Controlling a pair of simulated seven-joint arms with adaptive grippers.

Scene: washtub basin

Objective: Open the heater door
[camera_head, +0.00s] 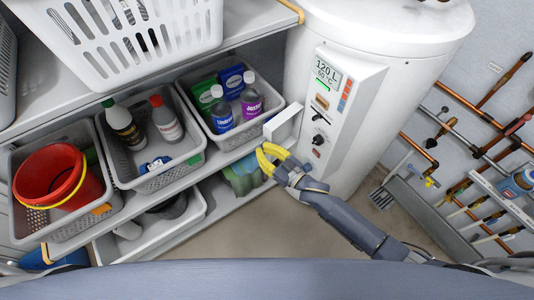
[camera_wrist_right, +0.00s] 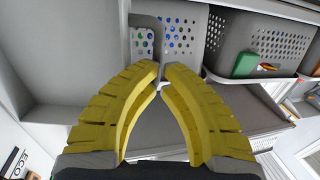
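The white heater (camera_head: 385,35) stands upright at the top centre, with a control panel (camera_head: 335,100) showing a display and knobs. A white box-like part (camera_head: 283,122) juts out left of the panel; I cannot tell whether it is the door. My right gripper (camera_head: 264,154) is just below that part, its yellow fingers pointing left. In the right wrist view, a grey bent bar, like a handle (camera_wrist_right: 147,20), runs down to my right fingertips (camera_wrist_right: 161,68). The tips are close together with the bar's end between them. The bar is hidden in the head view. My left gripper is out of view.
Shelves on the left hold grey baskets (camera_head: 158,183) with bottles and a red bucket (camera_head: 58,180). A white laundry basket (camera_head: 135,35) sits above. Pipes and tools (camera_head: 470,140) line the wall at right. Floor (camera_head: 265,225) is clear below the heater.

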